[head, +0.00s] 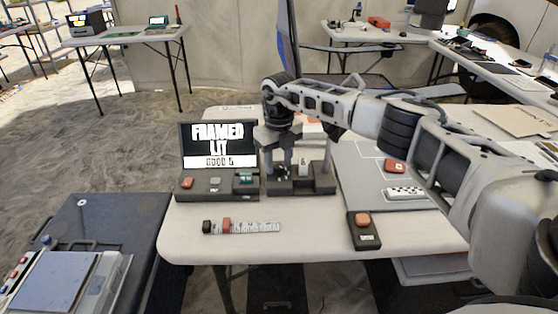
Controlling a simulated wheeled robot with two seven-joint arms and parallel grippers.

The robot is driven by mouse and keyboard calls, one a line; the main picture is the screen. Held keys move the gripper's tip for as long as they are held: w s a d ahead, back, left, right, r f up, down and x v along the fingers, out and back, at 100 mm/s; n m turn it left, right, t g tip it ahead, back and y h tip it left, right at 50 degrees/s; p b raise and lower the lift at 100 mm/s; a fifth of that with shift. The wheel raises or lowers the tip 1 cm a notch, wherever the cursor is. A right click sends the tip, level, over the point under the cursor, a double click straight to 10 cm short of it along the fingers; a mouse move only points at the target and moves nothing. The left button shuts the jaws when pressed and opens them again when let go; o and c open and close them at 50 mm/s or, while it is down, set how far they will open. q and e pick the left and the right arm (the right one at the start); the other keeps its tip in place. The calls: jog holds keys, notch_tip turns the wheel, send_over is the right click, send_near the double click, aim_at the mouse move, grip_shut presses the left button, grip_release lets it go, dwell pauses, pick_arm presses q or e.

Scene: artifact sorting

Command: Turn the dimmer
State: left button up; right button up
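My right gripper (279,163) points down over a dark fixture (318,185) on the white table. Its fingers are small and partly merge with the fixture's posts, so I cannot tell whether they are apart or shut on something. A small white part shows between the posts. A control box with a screen (219,142) stands just left of the fixture; the screen reads "FRAMED LIT" and "GOOD 6". Its panel has a red button (187,183), a small middle control and a green part (246,177). I cannot tell which part is the dimmer. My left gripper is out of view.
A ruler-like strip (255,226) with a red slider lies in front. A box with an orange button (362,219) stands at the front right. A grey board (360,170) with small items lies under my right arm. The table's front left is mostly clear.

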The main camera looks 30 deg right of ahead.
aim_at(278, 166)
dwell(0.3)
notch_tip(278, 166, up, 16)
dwell(0.4)
jog(key=shift+f, duration=0.1)
dwell(0.3)
